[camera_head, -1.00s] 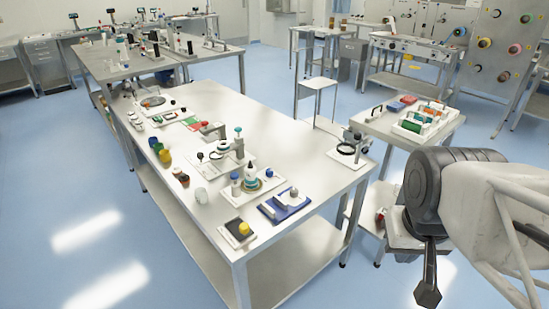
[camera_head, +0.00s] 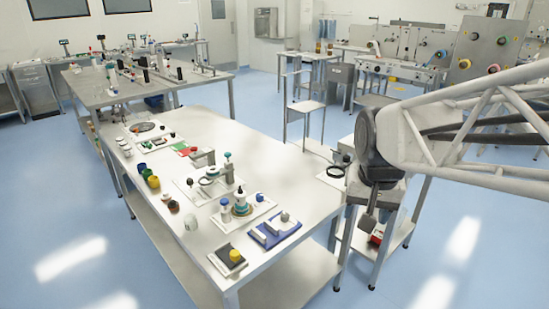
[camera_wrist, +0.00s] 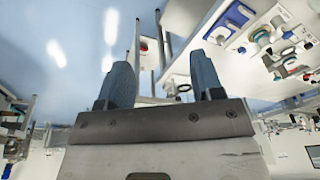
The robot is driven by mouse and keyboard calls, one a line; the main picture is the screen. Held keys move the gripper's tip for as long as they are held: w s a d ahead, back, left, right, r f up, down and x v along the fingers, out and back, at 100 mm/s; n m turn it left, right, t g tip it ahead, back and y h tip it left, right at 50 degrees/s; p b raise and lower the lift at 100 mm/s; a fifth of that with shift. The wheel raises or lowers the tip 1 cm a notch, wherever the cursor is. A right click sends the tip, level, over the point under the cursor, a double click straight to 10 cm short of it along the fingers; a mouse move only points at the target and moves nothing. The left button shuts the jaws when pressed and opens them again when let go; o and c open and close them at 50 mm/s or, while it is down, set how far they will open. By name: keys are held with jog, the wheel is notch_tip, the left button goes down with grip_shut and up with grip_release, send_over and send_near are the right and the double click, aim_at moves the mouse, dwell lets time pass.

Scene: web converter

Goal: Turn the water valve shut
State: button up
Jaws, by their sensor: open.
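I cannot make out a water valve for certain in either view. A small red part (camera_head: 376,238) shows low down at the lower shelf of the side table, just beside my gripper; it looks to be the red spot (camera_wrist: 143,47) in the wrist view. It is too small to tell what it is. My gripper (camera_head: 368,222) hangs pointing down at the right end of the long table. In the wrist view its two blue-grey fingers (camera_wrist: 162,78) stand apart with nothing between them.
The long white table (camera_head: 245,140) carries several small trays, bottles, cups and a blue tray (camera_head: 272,230). The blue floor (camera_head: 465,240) at front right is clear.

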jog(key=w+a+m, duration=0.2)
jog(key=w+a, duration=0.2)
jog(key=w, duration=0.9)
jog(key=m+g, duration=0.2)
jog(key=m, duration=0.4)
send_over(260, 195)
notch_tip(260, 195, down, 24)
jog(key=shift+w+a+f, duration=0.1)
jog(key=shift+f, duration=3.9)
jog(key=shift+c, duration=0.3)
